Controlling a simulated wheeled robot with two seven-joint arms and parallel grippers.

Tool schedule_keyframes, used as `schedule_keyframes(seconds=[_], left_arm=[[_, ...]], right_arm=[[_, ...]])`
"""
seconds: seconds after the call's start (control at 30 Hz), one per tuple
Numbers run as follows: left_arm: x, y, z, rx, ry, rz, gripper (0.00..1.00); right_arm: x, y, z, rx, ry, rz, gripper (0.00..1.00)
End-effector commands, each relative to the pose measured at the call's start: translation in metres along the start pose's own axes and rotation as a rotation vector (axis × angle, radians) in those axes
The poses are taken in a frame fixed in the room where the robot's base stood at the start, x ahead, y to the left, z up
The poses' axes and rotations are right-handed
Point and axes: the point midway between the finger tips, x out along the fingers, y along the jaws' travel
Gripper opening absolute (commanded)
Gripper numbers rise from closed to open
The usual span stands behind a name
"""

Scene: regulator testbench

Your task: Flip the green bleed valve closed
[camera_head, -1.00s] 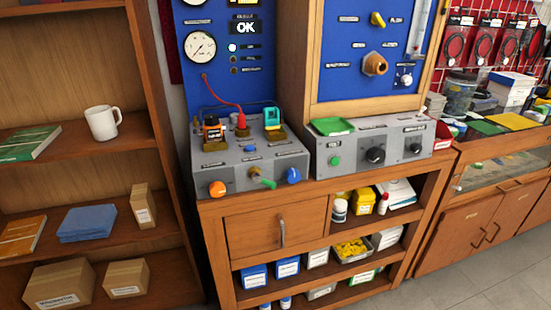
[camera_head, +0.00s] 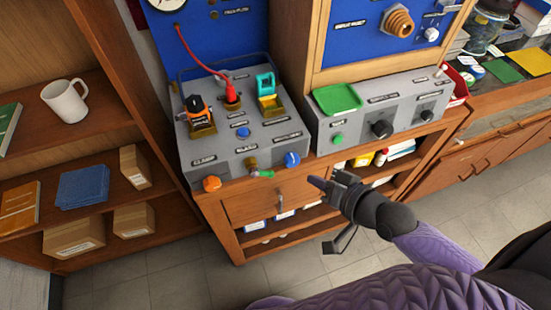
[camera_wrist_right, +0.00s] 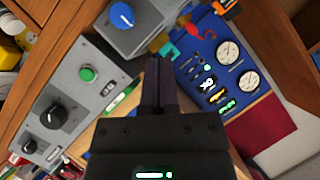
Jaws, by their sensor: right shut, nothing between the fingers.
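The bleed valve's green lever (camera_head: 265,174) sits on a brass fitting at the front face of the grey test box (camera_head: 220,166), between an orange knob and a blue knob. The lever points right and slightly down in the head view. My right gripper (camera_head: 316,183) is shut and empty. It appears to the right of the lever, apart from it, in front of the bench. In the right wrist view, its closed dark fingers (camera_wrist_right: 158,82) point toward the box. I cannot make out the green lever there. My left gripper is not in view.
The blue knob (camera_head: 292,159) lies between the lever and my right gripper; it also shows in the wrist view (camera_wrist_right: 122,15). The orange knob (camera_head: 211,184) is left of the lever. A grey panel with black knobs (camera_head: 381,129) stands to the right. Open floor lies in front.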

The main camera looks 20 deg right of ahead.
Motion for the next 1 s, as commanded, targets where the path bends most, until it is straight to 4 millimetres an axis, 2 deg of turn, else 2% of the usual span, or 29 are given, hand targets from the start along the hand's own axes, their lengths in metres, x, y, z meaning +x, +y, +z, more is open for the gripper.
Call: schedule_keyframes(seconds=[0.13, 0.23, 0.7, 0.8, 1.0], left_arm=[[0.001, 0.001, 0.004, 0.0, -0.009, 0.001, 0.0], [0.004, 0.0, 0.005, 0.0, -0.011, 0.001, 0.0], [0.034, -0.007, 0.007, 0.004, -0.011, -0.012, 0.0], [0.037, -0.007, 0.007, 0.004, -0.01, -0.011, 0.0], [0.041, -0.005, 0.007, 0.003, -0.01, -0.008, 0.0]], right_arm=[[0.001, 0.001, 0.001, -0.001, 0.0, 0.001, 0.0], [0.009, 0.001, 0.0, 0.0, 0.003, 0.0, 0.0], [0.107, 0.002, 0.004, 0.0, 0.001, 0.001, 0.0], [0.117, 0.002, 0.017, 0.001, -0.001, 0.002, 0.0], [0.128, 0.002, 0.028, -0.002, 0.0, 0.003, 0.0]])
